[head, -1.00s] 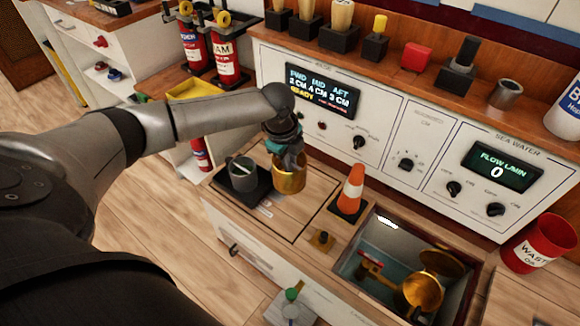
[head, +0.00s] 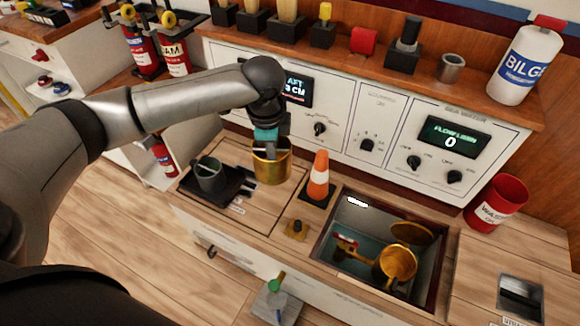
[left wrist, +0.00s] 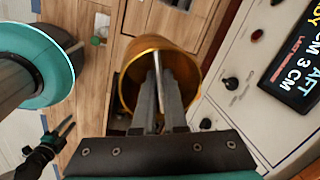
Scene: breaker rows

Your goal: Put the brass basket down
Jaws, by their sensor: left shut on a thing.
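The brass basket (head: 272,166) is a gold, open-topped cup. My left gripper (head: 268,143) is shut on it from above and holds it upright over the wooden counter. In the left wrist view the two fingers (left wrist: 160,95) grip a thin upright part inside the basket (left wrist: 128,88). The basket hangs between a grey cup (head: 211,176) on a black base and an orange-and-white cone (head: 318,178). Whether its underside touches anything is hard to tell. My right gripper (left wrist: 58,132) shows small at the lower left of the wrist view, its fingers apart.
An open well (head: 345,212) in the counter, right of the cone, holds a brass strainer (head: 398,262) and a red-handled item (head: 345,243). A small brass knob (head: 297,228) stands before the cone. The control panel (head: 380,105) rises behind. A red waste can (head: 497,202) stands right.

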